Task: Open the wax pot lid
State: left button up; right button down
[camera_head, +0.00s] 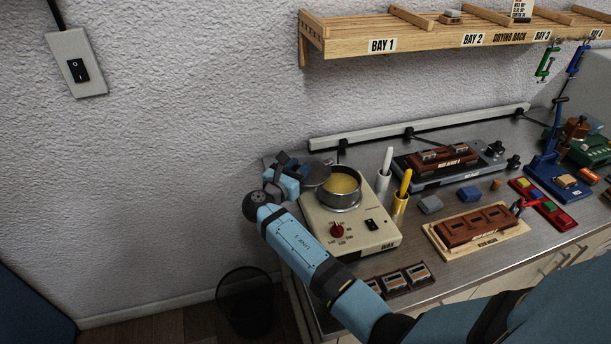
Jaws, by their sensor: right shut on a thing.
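The wax pot (340,200) is a round metal pot set in a cream heater base (365,235) with a red dial, a black switch and the label WAX. Yellow wax shows in its open top. The grey round lid (316,174) is at the pot's left rim, swung away from the opening. My right gripper (293,168) is at the lid's left side, shut on the lid; my own wrist and fingers partly hide the grip and the exact contact. My left gripper is not in view.
White and yellow sticks stand in holders (399,203) just right of the pot. A wooden tray of brown blocks (475,228) and a grey-black device (449,165) lie farther right. A wooden shelf (400,44) hangs above. A bin (245,300) stands on the floor.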

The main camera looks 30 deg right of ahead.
jog(key=w+m+g, duration=0.1)
jog(key=g, duration=0.1)
jog(key=w+m+g+h+b, duration=0.1)
jog(key=g, duration=0.1)
jog(key=shift+w+d+m, duration=0.1)
jog(key=shift+w+m, duration=0.3)
jog(key=shift+w+d+m+g+h+b, duration=0.15)
jog(key=shift+w+m+g+h+b, duration=0.35)
jog(key=shift+g, duration=0.5)
jog(key=c, duration=0.9)
grip_release()
jog(key=shift+d, duration=0.1)
